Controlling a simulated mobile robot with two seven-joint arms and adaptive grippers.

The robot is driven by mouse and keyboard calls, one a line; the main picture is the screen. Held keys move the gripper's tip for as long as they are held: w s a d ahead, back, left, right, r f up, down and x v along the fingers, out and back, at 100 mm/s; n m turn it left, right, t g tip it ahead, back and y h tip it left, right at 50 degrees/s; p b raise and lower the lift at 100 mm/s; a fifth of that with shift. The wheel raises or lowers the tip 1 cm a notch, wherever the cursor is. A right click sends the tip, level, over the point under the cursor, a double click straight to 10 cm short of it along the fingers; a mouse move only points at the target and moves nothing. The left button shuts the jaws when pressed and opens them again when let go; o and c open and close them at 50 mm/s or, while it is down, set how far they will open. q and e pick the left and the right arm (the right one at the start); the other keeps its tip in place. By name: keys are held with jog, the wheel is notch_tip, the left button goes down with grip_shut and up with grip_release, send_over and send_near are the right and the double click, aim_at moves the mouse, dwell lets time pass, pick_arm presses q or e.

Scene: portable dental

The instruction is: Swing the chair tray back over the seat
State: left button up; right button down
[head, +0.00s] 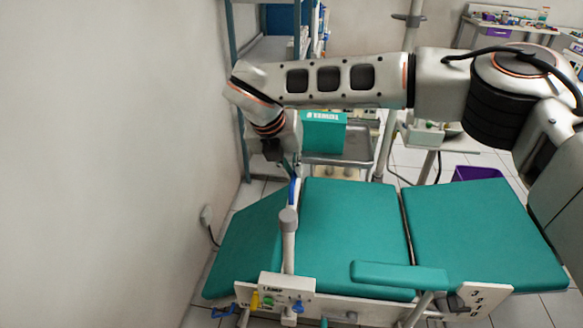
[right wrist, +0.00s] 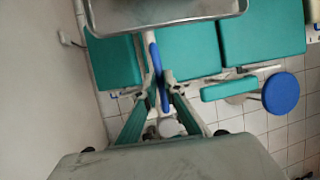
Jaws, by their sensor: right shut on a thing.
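The grey metal tray (head: 340,158) is at the far side of the green chair seat (head: 350,235) in the head view, partly hidden by my right arm. In the right wrist view the tray (right wrist: 190,10) shows at the top edge, overlapping the green cushions in the picture. A white bar with a blue grip (right wrist: 161,90) runs towards the tray. My right gripper (right wrist: 158,88) is shut on this blue grip, one finger on each side. In the head view my right gripper (head: 282,160) is dark and small at the blue grip. My left gripper is not in view.
A grey post (head: 288,240) rises at the chair's near side beside a labelled control panel (head: 287,288). A green armrest (head: 398,275) is to its right. A wall (head: 110,150) stands close on the left. A blue round stool (right wrist: 281,93) shows in the wrist view.

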jog(key=c, duration=2.1)
grip_release()
jog(key=shift+d, duration=0.15)
jog(key=shift+c, duration=0.2)
jog(key=v, duration=1.2)
jog(key=shift+f, duration=0.1)
